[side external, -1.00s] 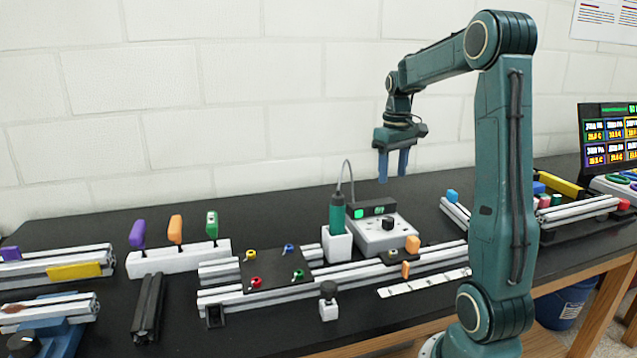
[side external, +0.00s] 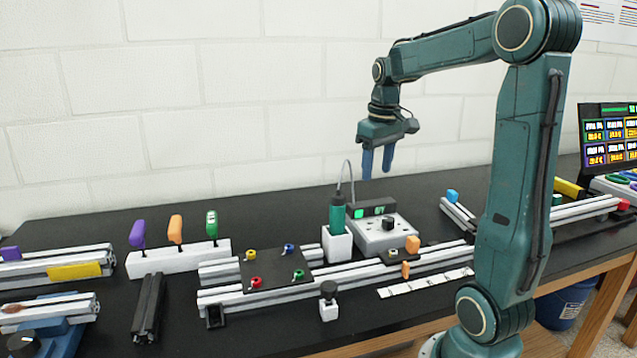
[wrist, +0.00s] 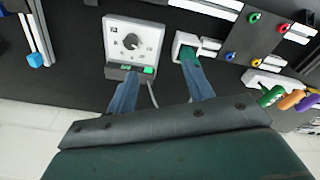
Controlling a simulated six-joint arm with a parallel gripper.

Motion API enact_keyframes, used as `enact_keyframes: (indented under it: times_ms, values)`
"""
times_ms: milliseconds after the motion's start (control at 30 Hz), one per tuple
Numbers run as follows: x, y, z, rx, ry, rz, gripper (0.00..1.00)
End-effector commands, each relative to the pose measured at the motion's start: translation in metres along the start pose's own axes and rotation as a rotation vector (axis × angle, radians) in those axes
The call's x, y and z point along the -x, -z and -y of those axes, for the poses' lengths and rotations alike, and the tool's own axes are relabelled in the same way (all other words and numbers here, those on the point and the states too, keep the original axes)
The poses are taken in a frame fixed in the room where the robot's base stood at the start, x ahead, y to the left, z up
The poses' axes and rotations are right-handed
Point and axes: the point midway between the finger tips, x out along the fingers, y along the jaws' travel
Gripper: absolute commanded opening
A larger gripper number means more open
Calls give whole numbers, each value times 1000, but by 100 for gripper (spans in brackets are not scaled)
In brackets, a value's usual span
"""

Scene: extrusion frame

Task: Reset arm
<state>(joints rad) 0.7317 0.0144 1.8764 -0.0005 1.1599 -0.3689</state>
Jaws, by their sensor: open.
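My gripper (side external: 377,162) hangs in the air above the bench, fingers pointing down. Its two blue fingers are apart with nothing between them. In the side view it is above and slightly behind the green-handled tool and the grey control box (side external: 382,232). The wrist view shows the gripper (wrist: 160,85) with the control box (wrist: 131,45) beyond the left finger. The green tool (side external: 337,214) stands in its white holder (side external: 337,245); in the wrist view the right finger partly covers the tool.
An aluminium extrusion frame (side external: 340,278) carries a black plate (side external: 270,268) with several coloured knobs. A white rack (side external: 180,260) holds purple, orange and green handles. A black extrusion (side external: 148,307) lies at front left. A monitor (side external: 608,138) stands far right. Air around the gripper is clear.

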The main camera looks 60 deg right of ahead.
Motion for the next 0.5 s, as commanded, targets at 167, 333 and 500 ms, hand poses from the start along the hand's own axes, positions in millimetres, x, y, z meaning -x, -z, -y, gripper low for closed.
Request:
enact_keyframes:
  times_ms: [167, 333, 500]
  values:
    - [16, -20, 56, 73, -8, -78, 52]
    - [24, -45, 99, 133, -2, -150, 52]
    - [27, -76, 134, 192, 17, -223, 52]
